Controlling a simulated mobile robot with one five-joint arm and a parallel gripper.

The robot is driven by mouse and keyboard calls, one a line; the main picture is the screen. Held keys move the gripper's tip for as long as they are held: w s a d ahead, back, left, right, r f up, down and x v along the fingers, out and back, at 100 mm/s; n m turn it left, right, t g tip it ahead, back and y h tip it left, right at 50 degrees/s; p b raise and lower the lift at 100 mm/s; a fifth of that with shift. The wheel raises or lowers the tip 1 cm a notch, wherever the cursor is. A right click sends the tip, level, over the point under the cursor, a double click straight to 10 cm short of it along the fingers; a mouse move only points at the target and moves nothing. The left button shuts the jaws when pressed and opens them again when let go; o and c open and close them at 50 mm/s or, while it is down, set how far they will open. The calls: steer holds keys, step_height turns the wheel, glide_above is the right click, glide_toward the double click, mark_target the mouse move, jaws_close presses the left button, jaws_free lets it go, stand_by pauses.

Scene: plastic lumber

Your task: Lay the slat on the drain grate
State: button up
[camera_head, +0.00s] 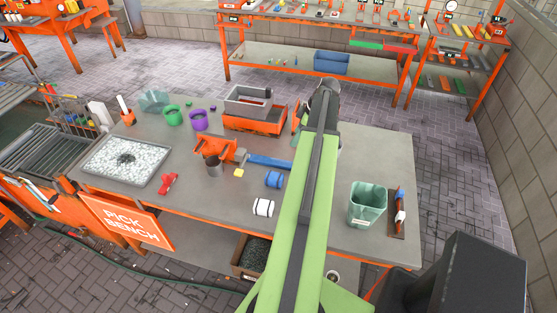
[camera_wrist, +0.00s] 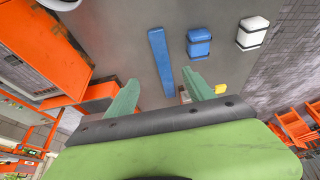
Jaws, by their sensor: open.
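A long blue slat (camera_head: 268,162) lies flat on the bench, left of my arm in the head view. In the wrist view the slat (camera_wrist: 160,58) points away from me, in line with the gap between my fingers. My gripper (camera_wrist: 163,79) is open, with two teal fingers spread wide and nothing seen held between them. How high it is above the slat I cannot tell. A dark barred metal rack (camera_head: 45,150) at the far left looks like a grate. A tray of white pellets (camera_head: 125,160) with a dark round patch is nearer; I cannot tell which is the drain grate.
Beside the slat are a blue block (camera_head: 274,180), a white block (camera_head: 263,207), a small yellow block (camera_head: 239,172) and an orange tool (camera_head: 215,146). A grey bin on an orange base (camera_head: 255,125) stands behind. A green translucent bin (camera_head: 367,205) is right of my arm.

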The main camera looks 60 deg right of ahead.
steer(key=b, duration=1.2)
glide_above(279, 162)
steer(key=s+d, duration=0.1)
steer(key=s, duration=0.2)
step_height(279, 162, down, 11)
steer(key=shift+w+f, duration=0.25)
steer(key=shift+w, duration=0.1)
steer(key=b+x, duration=0.4)
steer(key=x, duration=0.1)
steer(key=shift+a+f+b, duration=0.1)
steer(key=shift+a+b, duration=0.05)
steer(key=shift+b, duration=0.15)
jaws_close()
